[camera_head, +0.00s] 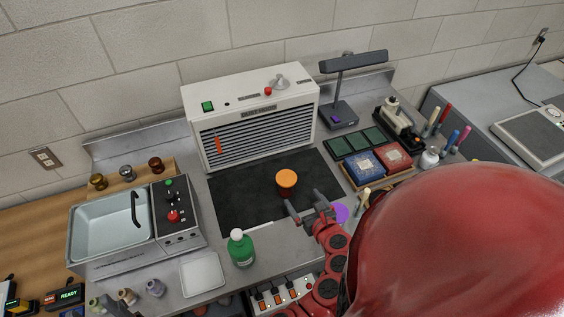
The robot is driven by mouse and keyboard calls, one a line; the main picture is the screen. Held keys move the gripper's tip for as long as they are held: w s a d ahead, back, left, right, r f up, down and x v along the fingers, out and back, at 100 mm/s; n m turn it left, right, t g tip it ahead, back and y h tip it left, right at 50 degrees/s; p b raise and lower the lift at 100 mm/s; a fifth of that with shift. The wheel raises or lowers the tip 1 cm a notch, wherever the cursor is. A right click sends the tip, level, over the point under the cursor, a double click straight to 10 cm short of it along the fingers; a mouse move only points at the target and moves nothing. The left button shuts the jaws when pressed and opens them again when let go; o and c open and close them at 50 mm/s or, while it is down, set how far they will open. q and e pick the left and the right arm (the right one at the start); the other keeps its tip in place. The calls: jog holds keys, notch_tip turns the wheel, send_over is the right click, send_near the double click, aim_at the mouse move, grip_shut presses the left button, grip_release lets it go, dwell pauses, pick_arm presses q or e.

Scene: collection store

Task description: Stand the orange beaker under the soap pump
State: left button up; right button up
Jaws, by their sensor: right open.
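The orange beaker (287,178) stands upright on the black mat (235,197), toward its right half. The green bottle with a white top (242,252), which looks like the soap pump, stands in front of the mat. A thin white bar (259,226) runs right from near its top; I cannot tell if this is its spout. My right gripper (307,206) is open and empty, just in front of and slightly right of the beaker, apart from it as far as I can see. My left gripper is not in view.
A white vented cabinet (250,105) stands behind the mat. A sink unit (105,225) is on the left, a white tray (203,273) front left. Red and blue boxes (364,164) and a lamp (340,115) are on the right. The mat's left half is clear.

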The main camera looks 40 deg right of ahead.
jog(key=b, duration=1.3)
send_near(283, 174)
jog(key=x, duration=0.3)
jog(key=shift+w+d+f, duration=0.1)
jog(key=shift+w+f, duration=0.1)
jog(key=shift+f, duration=0.2)
jog(key=shift+w+d+b, duration=0.15)
jog(key=shift+w+b, duration=0.25)
jog(key=shift+w, duration=0.25)
jog(key=shift+w+f+b, duration=0.25)
jog(key=shift+b, duration=0.15)
jog(key=shift+w+d+f+b, duration=0.1)
jog(key=shift+w+f+b, duration=0.25)
jog(key=shift+b, duration=0.35)
jog(key=w+p, duration=0.1)
jog(key=w, duration=0.1)
jog(key=shift+w+d+f+p, duration=0.1)
jog(key=shift+w+d+p, duration=0.2)
jog(key=shift+p, duration=0.1)
jog(key=shift+w+d+f, duration=0.1)
jog(key=shift+w+f, duration=0.1)
jog(key=shift+w, duration=0.15)
